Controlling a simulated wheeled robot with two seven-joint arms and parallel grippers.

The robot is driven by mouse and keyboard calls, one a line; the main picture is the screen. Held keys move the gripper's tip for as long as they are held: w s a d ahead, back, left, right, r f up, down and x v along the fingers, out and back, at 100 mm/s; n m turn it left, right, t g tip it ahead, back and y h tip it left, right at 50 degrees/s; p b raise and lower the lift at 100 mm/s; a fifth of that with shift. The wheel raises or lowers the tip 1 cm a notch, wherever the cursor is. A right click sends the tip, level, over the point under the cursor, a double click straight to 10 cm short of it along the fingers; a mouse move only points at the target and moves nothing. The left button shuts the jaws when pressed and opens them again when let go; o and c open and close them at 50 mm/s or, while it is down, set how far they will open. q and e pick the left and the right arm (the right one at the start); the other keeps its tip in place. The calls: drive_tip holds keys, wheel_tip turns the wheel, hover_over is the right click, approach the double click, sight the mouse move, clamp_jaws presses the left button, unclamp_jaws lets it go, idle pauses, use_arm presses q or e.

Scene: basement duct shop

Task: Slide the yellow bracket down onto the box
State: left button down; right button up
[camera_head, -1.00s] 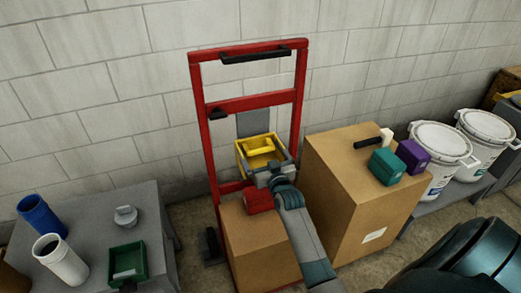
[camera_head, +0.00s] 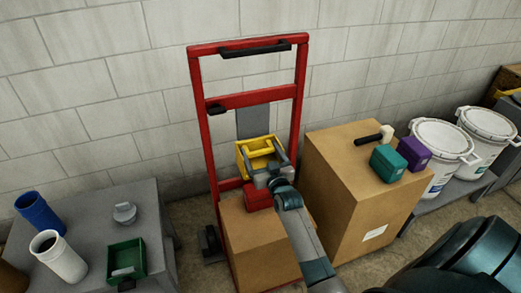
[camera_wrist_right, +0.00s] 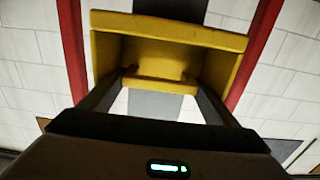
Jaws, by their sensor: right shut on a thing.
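The yellow bracket (camera_head: 243,152) is an open, box-like frame against a grey upright strip on a red hand truck. It stands above a brown cardboard box (camera_head: 252,240) low on the truck. My right gripper (camera_head: 268,156) reaches up to the bracket from the front and is shut on it. In the right wrist view, the bracket (camera_wrist_right: 165,28) fills the upper middle, and the two dark fingers of my right gripper (camera_wrist_right: 162,82) reach its lower inner part. The gripper partly hides the bracket's lower front. My left gripper is not in view.
The red hand truck (camera_head: 205,150) stands before a block wall. A red block (camera_head: 258,195) is by my right wrist. A taller carton (camera_head: 350,200) at right carries a mallet (camera_head: 375,138), a teal box (camera_head: 387,162) and a purple box (camera_head: 414,153). A grey table (camera_head: 85,235) is left.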

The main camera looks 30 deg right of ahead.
sight(260, 165)
wheel_tip(260, 165, down, 6)
drive_tip(key=b, duration=0.2)
drive_tip(key=shift+b, duration=0.4)
wheel_tip(260, 165, down, 4)
drive_tip(key=shift+f+b, duration=0.2)
drive_tip(key=shift+b, duration=1)
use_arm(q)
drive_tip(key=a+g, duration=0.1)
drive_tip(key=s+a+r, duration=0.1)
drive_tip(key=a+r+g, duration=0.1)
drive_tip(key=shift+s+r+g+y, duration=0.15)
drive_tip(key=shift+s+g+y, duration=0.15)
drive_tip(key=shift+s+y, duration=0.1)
use_arm(e)
drive_tip(key=shift+f, duration=0.15)
drive_tip(key=o, duration=1.5)
drive_tip(key=shift+c, duration=0.2)
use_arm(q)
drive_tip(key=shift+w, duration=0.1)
use_arm(e)
drive_tip(key=shift+s, duration=0.15)
